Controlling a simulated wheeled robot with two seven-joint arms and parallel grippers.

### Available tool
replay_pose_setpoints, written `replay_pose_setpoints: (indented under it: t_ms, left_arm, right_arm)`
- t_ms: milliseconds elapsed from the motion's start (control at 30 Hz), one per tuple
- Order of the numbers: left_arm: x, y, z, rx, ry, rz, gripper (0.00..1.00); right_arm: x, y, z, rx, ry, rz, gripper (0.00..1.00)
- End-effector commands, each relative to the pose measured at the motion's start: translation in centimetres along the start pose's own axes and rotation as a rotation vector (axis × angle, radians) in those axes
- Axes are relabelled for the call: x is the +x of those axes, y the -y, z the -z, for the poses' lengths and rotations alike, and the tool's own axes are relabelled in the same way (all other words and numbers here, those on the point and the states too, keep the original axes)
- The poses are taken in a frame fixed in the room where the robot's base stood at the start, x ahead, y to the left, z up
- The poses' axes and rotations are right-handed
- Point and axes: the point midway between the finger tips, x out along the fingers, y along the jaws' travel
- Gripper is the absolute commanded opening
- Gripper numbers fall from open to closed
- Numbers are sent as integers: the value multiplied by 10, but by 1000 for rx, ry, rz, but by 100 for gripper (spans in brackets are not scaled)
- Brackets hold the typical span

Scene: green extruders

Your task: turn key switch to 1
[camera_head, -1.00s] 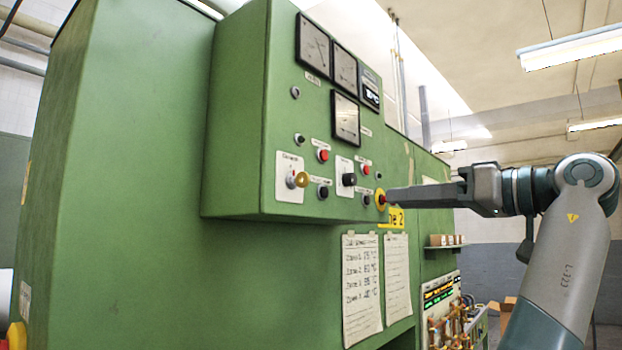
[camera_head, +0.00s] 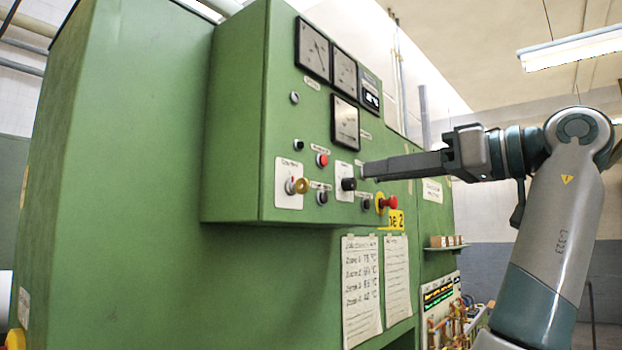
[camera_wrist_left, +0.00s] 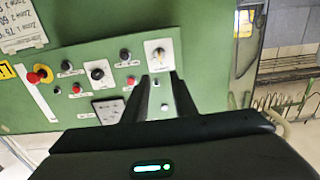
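The key switch has a brass-coloured key (camera_head: 301,186) on a white plate (camera_head: 289,198) at the panel's lower left in the head view. In the left wrist view the key switch (camera_wrist_left: 158,52) appears upside down, just beyond the fingertips. Its exact setting is too small to read. My left gripper (camera_head: 366,170) reaches in from the right in the head view, its tip beside the black selector knob (camera_head: 348,184). The left wrist view shows the gripper (camera_wrist_left: 161,76) open, its two fingers apart with nothing between them. My right gripper is not in view.
A red emergency stop (camera_head: 388,202) with a yellow base sits at the panel's lower right. Red push buttons (camera_head: 322,160) and black knobs (camera_head: 322,198) surround the key. Dial meters (camera_head: 345,122) are above. Paper sheets (camera_head: 361,290) hang below the panel.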

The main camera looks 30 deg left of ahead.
Motion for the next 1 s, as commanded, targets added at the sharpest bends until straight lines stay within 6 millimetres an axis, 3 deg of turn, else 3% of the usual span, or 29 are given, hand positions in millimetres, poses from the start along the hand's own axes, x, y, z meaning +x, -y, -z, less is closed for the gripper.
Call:
replay_pose_setpoints:
  t_ms: [700, 1000]
  left_arm:
    - [124, 0, 3, 1, 0, 2, 25]
    - [151, 0, 1, 0, 0, 2, 25]
  right_arm:
    - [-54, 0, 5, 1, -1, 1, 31]
    - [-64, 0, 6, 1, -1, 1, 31]
